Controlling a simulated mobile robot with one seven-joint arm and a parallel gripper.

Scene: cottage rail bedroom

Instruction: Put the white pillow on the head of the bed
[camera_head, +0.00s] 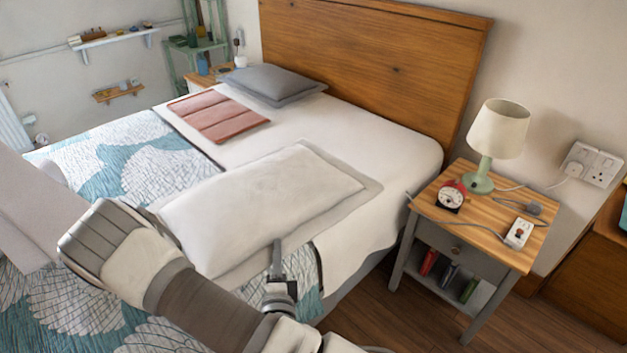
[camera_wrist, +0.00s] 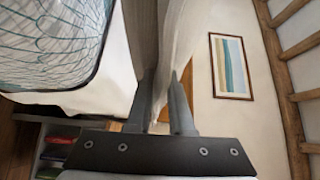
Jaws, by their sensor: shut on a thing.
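The white pillow (camera_head: 265,205) lies tilted across the near right part of the bed, over the white sheet and the patterned cover, in the head view. My gripper (camera_head: 278,262) is at its near edge, shut on it. In the wrist view my gripper (camera_wrist: 160,108) shows its two fingers with the white pillow (camera_wrist: 165,40) pinched between them, its cloth filling the upper middle. The bed (camera_head: 400,155) has a wooden headboard (camera_head: 375,70) at its far end. Whether the pillow's underside touches the bed all along, I cannot tell.
A grey pillow (camera_head: 268,84) lies near the headboard at the left, with a folded pink cloth (camera_head: 218,115) in front. The sheet right of the grey pillow is clear. A nightstand (camera_head: 470,225) with a lamp (camera_head: 497,135) and a clock (camera_head: 452,196) stands beside the bed at the right.

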